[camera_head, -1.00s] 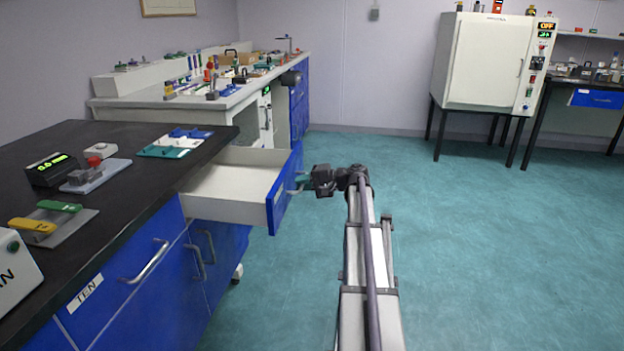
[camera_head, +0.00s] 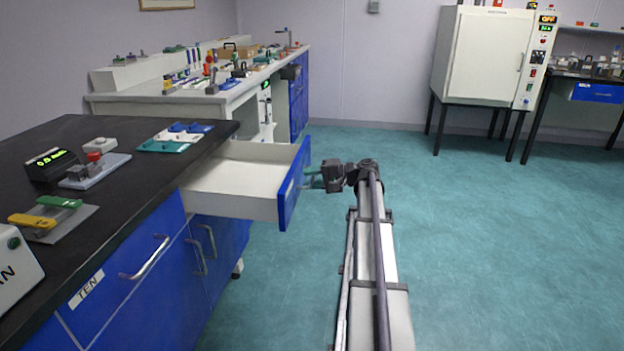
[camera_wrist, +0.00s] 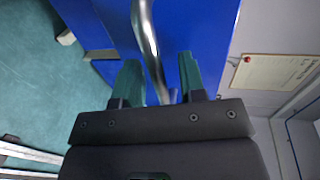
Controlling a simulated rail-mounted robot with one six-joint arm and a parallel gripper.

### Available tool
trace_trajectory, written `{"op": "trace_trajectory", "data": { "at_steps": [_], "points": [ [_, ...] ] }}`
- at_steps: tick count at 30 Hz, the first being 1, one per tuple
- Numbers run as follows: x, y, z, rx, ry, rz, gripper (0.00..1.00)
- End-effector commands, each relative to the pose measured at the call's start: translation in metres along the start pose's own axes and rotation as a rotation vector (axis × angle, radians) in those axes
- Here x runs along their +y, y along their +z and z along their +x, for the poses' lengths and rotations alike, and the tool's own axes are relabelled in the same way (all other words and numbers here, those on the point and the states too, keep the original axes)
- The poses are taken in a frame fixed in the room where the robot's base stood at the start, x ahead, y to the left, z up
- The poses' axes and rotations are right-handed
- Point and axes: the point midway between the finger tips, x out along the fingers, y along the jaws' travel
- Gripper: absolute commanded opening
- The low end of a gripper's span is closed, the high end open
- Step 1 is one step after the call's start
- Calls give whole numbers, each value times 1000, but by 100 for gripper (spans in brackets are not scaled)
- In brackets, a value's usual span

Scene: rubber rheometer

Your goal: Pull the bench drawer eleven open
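A drawer with a blue front (camera_head: 292,189) and a white inside (camera_head: 240,178) stands well out from the black-topped bench, beyond the drawer marked TEN. No number shows on it, so I cannot read whether it is eleven. My gripper (camera_head: 313,179) is at the outer face of this front. In the wrist view, the silver bar handle (camera_wrist: 148,40) runs between the two green fingers of my gripper (camera_wrist: 160,82). The fingers stand apart, with gaps visible beside the bar. The inside of the drawer looks empty.
Drawer TEN (camera_head: 130,275) is shut, nearer to me on the left. The black bench top (camera_head: 120,200) carries several small devices and coloured plates. A white oven (camera_head: 490,55) on a dark stand is at the back right. The green floor (camera_head: 480,250) to the right is clear.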

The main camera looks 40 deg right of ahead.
Motion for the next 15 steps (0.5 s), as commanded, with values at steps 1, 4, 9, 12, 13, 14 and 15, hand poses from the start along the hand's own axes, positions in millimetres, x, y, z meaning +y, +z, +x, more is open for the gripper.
{"op": "trace_trajectory", "data": {
  "at_steps": [1,4,9,12,13,14,15],
  "points": [
    [0,0,0,0,0,0,37],
    [0,0,-1,1,0,0,37],
    [-2,0,-25,2,0,0,37],
    [-3,-1,-51,3,0,0,37],
    [-3,0,-59,3,0,0,37],
    [-3,-1,-67,2,0,0,37],
    [-3,-1,-76,3,0,0,37]
  ]
}}
